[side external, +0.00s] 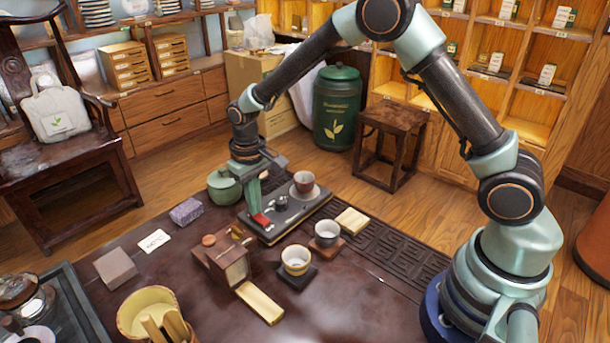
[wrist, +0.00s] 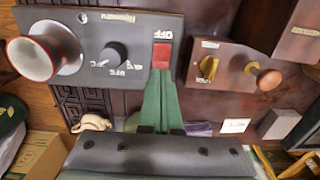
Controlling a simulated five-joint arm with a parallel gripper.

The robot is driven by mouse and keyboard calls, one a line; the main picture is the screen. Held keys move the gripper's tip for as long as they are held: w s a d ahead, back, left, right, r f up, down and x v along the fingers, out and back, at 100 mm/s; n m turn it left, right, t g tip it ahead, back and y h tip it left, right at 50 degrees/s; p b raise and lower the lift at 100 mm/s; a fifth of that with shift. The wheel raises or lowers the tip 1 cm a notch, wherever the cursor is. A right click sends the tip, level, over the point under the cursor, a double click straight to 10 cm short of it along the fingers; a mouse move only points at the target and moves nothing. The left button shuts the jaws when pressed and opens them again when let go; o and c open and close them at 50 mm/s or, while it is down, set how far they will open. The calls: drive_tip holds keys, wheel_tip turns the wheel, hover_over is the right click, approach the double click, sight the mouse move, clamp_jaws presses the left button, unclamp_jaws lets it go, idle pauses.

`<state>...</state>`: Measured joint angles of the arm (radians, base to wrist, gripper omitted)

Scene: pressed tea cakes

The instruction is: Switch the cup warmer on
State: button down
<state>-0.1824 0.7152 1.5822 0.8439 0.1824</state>
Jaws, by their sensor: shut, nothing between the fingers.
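The cup warmer (side external: 290,214) is a dark flat panel on the table. In the wrist view its face (wrist: 100,22) carries a black knob (wrist: 113,54) and a red switch (wrist: 161,56) with an upside-down "OFF" label beside it. The red switch also shows in the side view (side external: 261,219). A reddish-brown cup (side external: 303,181) stands on the warmer's far end and appears large in the wrist view (wrist: 42,52). My gripper (side external: 254,209) is shut and empty. Its green fingertips (wrist: 162,74) are right at the switch's edge; I cannot tell whether they touch it.
A wooden box (side external: 228,265) with a brass knob (wrist: 208,67) and a round wooden knob (wrist: 268,79) stands close beside the warmer. Two cups (side external: 296,260) (side external: 326,232) stand in front on small coasters. A green teapot (side external: 222,187) is just behind my gripper.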

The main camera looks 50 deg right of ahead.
drive_tip(key=shift+f, duration=0.3)
drive_tip(key=shift+r, duration=3.55)
drive_tip(key=s+d+r+t, duration=0.1)
drive_tip(key=s+d+r, duration=0.15)
drive_tip(key=r, duration=0.35)
drive_tip(key=s+d+r+t, duration=0.2)
drive_tip(key=s+r, duration=0.2)
drive_tip(key=r, duration=0.1)
drive_tip(key=s+d+r+t, duration=0.1)
drive_tip(key=s+d, duration=0.1)
drive_tip(key=s, duration=0.3)
drive_tip(key=s+d+r+t, duration=0.1)
drive_tip(key=s+d, duration=0.1)
drive_tip(key=s, duration=0.4)
drive_tip(key=shift+r+t, duration=0.3)
drive_tip(key=shift+r, duration=0.1)
